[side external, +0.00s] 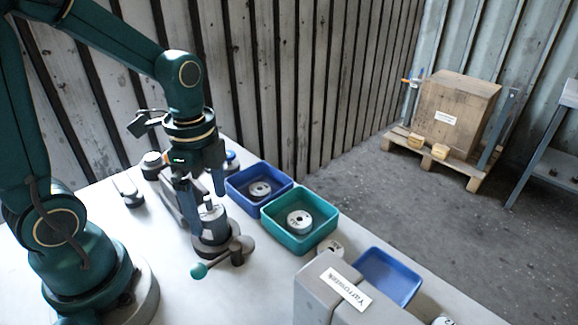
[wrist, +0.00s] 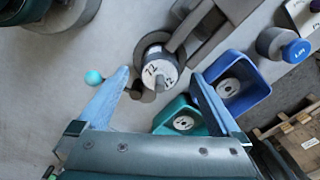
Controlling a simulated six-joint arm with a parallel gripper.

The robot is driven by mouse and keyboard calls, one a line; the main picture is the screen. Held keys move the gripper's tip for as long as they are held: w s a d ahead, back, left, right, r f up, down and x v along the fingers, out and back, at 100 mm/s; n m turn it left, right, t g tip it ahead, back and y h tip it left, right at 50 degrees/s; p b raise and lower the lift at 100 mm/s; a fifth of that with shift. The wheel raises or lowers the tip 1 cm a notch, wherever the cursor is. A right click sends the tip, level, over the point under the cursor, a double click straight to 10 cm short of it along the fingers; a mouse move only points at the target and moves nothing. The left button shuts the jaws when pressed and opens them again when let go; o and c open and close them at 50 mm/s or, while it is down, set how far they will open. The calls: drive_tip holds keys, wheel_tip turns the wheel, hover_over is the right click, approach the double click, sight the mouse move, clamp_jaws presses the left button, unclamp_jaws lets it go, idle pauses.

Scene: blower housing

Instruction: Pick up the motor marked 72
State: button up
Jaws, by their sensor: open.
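The motor marked 72 (wrist: 158,74) shows its pale round end face with black "72" in the wrist view. In the side view a pale cylinder (side external: 211,216) with a thin shaft stands upright in a dark round holder (side external: 217,247), with my gripper (side external: 207,202) over it. In the wrist view my gripper (wrist: 161,80) is open, one finger on each side of the motor, with gaps to both. The side view does not clearly show how far the fingertips are above it.
A lever with a teal knob (side external: 198,271) sticks out from the holder. A blue bin (side external: 238,196) and a teal bin (side external: 271,235), each holding a round part, stand right of it. A grey box (side external: 312,290) and an empty blue tray (side external: 388,277) are in front.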

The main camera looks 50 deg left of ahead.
drive_tip(key=shift+f, duration=1.35)
clamp_jaws()
drive_tip(key=shift+r, duration=0.1)
